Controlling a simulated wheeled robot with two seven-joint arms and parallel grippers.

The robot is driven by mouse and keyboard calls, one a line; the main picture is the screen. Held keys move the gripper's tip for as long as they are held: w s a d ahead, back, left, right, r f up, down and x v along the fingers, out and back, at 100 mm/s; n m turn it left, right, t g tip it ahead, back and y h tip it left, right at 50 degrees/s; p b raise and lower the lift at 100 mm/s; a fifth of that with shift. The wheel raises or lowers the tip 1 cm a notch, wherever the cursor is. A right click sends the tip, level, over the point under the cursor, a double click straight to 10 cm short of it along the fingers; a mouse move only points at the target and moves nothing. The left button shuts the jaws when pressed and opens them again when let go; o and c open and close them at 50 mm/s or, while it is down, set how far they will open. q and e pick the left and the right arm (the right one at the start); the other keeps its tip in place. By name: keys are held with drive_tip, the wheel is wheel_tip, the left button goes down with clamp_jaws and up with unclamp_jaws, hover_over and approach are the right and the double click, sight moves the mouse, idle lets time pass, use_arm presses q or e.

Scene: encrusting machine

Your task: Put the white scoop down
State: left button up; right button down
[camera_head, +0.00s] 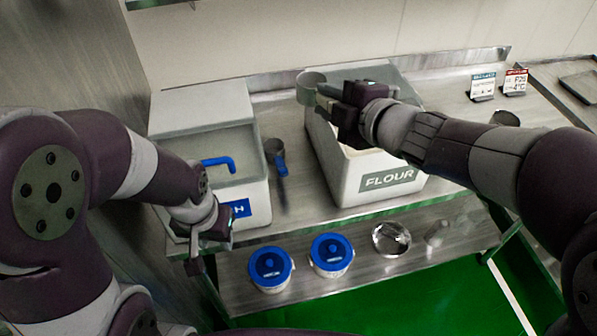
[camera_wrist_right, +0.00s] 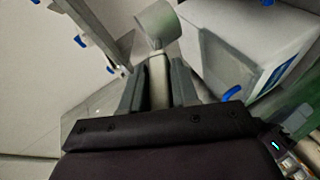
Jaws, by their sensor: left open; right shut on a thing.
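The white scoop (camera_head: 309,86) is in my right gripper (camera_head: 328,98), above the back left part of the flour bin (camera_head: 350,190). In the right wrist view the scoop's round cup (camera_wrist_right: 158,26) points away from me, and its handle is between the two fingers (camera_wrist_right: 157,85). My right gripper is shut on that handle. The arm hides much of the bin's opening. My left gripper (camera_head: 208,252) is open and empty, low in front of the left white bin (camera_head: 259,190).
A scoop with a blue handle (camera_head: 281,165) lies on the steel table between the bins. Small signs (camera_head: 483,86) stand at the back right.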

wheel_tip(320, 180, down, 28)
drive_tip(key=b, duration=0.5)
drive_tip(key=shift+r, duration=0.15)
drive_tip(key=shift+s, duration=0.1)
drive_tip(key=c, duration=0.8)
unclamp_jaws()
drive_tip(key=shift+c, duration=0.2)
